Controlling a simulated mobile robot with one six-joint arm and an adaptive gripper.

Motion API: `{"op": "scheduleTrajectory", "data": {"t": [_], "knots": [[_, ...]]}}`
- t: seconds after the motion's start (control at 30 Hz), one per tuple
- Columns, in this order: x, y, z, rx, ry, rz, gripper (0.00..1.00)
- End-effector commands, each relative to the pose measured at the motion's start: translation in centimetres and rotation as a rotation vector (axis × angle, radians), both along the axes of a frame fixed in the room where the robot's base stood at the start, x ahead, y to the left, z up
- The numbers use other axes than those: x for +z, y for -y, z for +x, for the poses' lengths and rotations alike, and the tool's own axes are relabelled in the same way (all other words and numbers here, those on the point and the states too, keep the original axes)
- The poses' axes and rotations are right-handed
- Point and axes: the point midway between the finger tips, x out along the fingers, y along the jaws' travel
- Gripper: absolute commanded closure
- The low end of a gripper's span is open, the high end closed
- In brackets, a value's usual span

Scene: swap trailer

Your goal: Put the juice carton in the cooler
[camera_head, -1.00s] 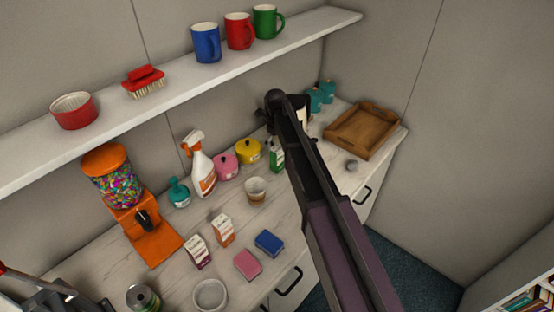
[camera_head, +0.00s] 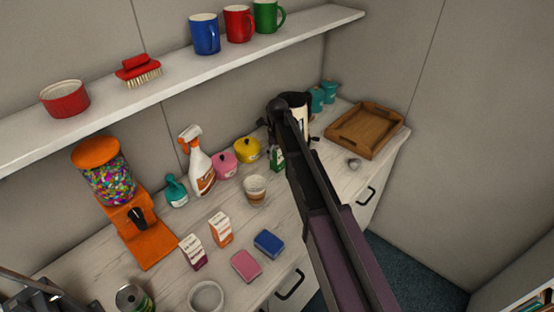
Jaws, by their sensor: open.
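Several cartons stand on the counter, and I cannot tell from their labels which is the juice carton. A white and orange carton (camera_head: 221,229) and a white and purple carton (camera_head: 192,251) stand side by side at the front. A green and white carton (camera_head: 277,159) stands farther back, partly hidden by my arm. My gripper (camera_head: 271,132) is open at the far end of the arm, mostly hidden behind it, close to the green carton in the picture. I cannot tell whether they touch. I make out no cooler.
A glass (camera_head: 255,190), a pink sponge (camera_head: 246,265), a blue sponge (camera_head: 268,243) and a spray bottle (camera_head: 200,172) stand or lie nearby. A candy dispenser (camera_head: 110,180) is at left. A wooden tray (camera_head: 351,151) is at the back right. A shelf (camera_head: 180,71) with mugs hangs above.

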Motion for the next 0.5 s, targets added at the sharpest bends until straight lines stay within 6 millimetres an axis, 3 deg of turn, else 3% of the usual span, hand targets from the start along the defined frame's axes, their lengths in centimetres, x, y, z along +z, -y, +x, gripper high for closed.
{"op": "scheduleTrajectory", "data": {"t": [0.43,0.47,0.5], "knots": [[0.04,0.06,0.01,-0.001,0.000,0.000,0.00],[0.04,0.07,0.02,-0.001,0.000,0.000,0.03],[0.04,0.07,0.02,-0.001,0.000,0.000,0.15]]}}
